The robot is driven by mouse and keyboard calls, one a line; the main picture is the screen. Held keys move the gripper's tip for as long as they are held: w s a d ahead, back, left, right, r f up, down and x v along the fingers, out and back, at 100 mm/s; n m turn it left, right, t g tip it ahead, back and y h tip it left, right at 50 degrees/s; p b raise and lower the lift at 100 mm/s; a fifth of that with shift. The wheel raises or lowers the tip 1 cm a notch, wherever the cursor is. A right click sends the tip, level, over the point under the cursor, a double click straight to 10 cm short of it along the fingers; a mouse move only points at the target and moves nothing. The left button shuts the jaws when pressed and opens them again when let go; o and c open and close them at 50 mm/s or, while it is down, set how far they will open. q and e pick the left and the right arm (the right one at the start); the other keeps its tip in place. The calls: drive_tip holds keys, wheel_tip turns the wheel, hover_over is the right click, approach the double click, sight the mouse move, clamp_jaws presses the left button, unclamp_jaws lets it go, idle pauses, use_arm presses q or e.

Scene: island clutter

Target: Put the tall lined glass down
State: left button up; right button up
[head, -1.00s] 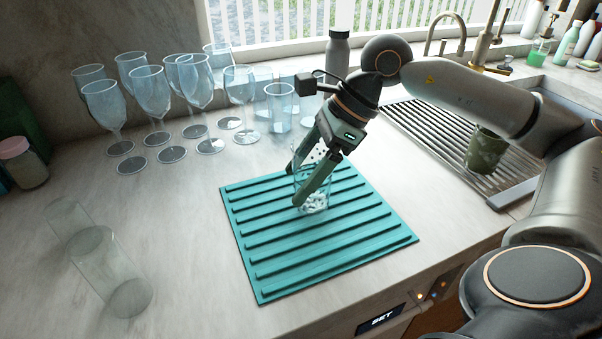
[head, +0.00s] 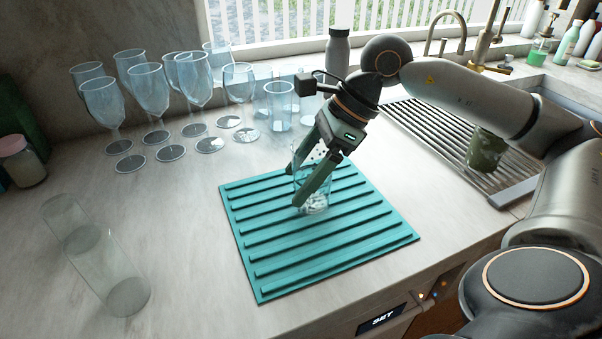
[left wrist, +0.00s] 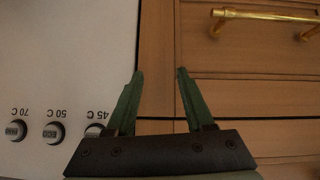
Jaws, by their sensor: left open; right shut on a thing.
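The glass in my right gripper (head: 297,188) is clear, with white marks at its base; I take it as the tall lined glass (head: 316,204). My right gripper is shut on it, with its fingers on the glass wall. The glass is over the back middle of the teal ribbed mat (head: 325,256), roughly upright, and its base looks at or very near the ribs. I cannot tell whether it bears on them. Fine lines on it are too small to make out. My left gripper (left wrist: 158,75) is open and empty in the left wrist view, in front of wooden drawers.
Several stemmed glasses (head: 149,90) and a bluish tumbler (head: 280,106) stand behind the mat. Clear glassware (head: 112,270) stands at the front left. A dark green cup (head: 485,150) is on the drying rack (head: 425,130) at right. The counter left of the mat is mostly free.

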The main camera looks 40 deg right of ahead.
use_arm(q)
drive_tip(key=shift+f+b, duration=0.3)
drive_tip(key=shift+f, duration=0.05)
use_arm(e)
drive_tip(key=shift+f, duration=0.3)
drive_tip(key=o, duration=1.5)
drive_tip(key=shift+c, duration=0.2)
drive_tip(key=shift+v, duration=0.75)
use_arm(q)
drive_tip(key=shift+s+d+r+p, duration=0.15)
drive_tip(key=shift+r+p, duration=0.55)
use_arm(e)
drive_tip(key=v, duration=1.1)
